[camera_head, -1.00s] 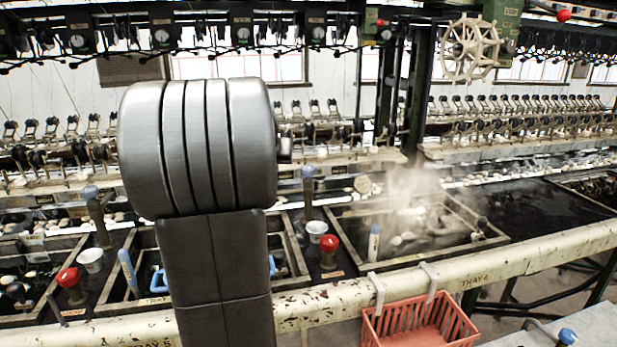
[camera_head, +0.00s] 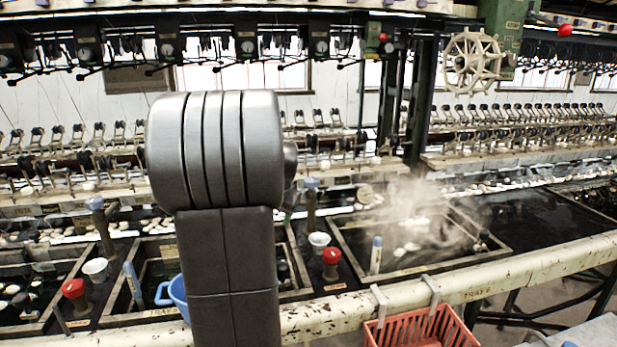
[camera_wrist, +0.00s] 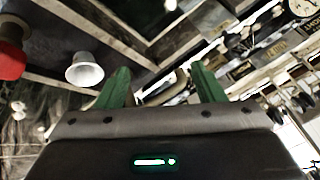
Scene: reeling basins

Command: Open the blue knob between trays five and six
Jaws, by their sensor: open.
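The blue knob (camera_head: 312,183) tops a dark upright post between the tray five and tray six basins, just right of my arm in the head view. A red knob (camera_head: 331,257) and a white cup (camera_head: 319,240) stand in front of it. My gripper (camera_wrist: 160,86) shows in the wrist view with its two green fingers apart and nothing between them. A red knob (camera_wrist: 11,58) and a white cup (camera_wrist: 84,71) lie to its left there. I cannot make out the blue knob in the wrist view. In the head view my arm hides the gripper.
Another blue-topped post (camera_head: 96,204) and red knob (camera_head: 73,288) stand at left. A blue tub (camera_head: 174,294) is partly behind my arm. Steam rises over the tray six basin (camera_head: 372,277). The pale front rail (camera_head: 400,296) carries a red basket (camera_head: 420,330). A handwheel (camera_head: 472,62) hangs above.

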